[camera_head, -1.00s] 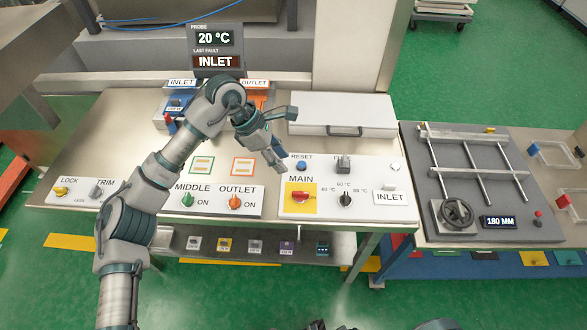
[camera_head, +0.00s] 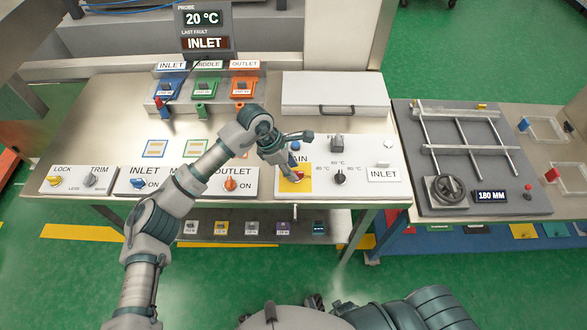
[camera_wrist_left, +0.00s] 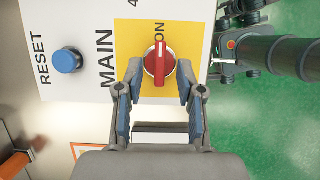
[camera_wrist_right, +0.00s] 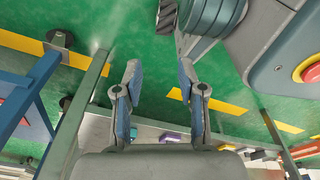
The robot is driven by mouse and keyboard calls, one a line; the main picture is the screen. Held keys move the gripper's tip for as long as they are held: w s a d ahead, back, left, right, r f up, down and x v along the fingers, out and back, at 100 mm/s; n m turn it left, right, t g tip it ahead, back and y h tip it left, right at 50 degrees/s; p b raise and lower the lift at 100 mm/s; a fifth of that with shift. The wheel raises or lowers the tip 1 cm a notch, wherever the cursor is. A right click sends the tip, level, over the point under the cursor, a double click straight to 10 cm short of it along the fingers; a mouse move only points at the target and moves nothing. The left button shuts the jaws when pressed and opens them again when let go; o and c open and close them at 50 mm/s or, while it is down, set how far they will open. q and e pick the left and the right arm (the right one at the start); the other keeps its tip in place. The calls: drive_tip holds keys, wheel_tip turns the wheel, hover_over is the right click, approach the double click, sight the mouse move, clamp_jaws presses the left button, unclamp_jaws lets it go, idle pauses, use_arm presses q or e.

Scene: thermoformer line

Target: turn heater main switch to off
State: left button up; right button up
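The heater main switch (camera_wrist_left: 160,66) is a red rotary knob on a yellow plate (camera_wrist_left: 130,40) marked MAIN. In the left wrist view its handle ridge lines up with the ON label. In the head view the switch (camera_head: 293,177) is partly hidden by my left gripper (camera_head: 300,160). In the left wrist view my left gripper (camera_wrist_left: 161,80) is open, its fingertips on either side of the knob with gaps to the handle. My right gripper (camera_wrist_right: 160,72) is open and empty, away from the panel, above the green floor.
A blue RESET button (camera_wrist_left: 66,60) sits beside the main switch. A black selector knob (camera_head: 340,177) and a grey switch (camera_head: 337,143) share the panel. MIDDLE/OUTLET knobs stand left, including the orange one (camera_head: 231,184). A white lidded box (camera_head: 335,93) lies behind.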

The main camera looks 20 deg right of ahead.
use_arm(q)
drive_tip(key=shift+d+f, duration=0.2)
drive_tip(key=shift+f, duration=0.35)
drive_tip(key=shift+d, duration=0.2)
use_arm(e)
drive_tip(key=shift+s+f, duration=0.1)
drive_tip(key=shift+s, duration=0.5)
use_arm(q)
drive_tip(key=shift+d, duration=0.1)
use_arm(e)
drive_tip(key=shift+d, duration=0.1)
use_arm(q)
drive_tip(key=shift+d, duration=0.1)
clamp_jaws()
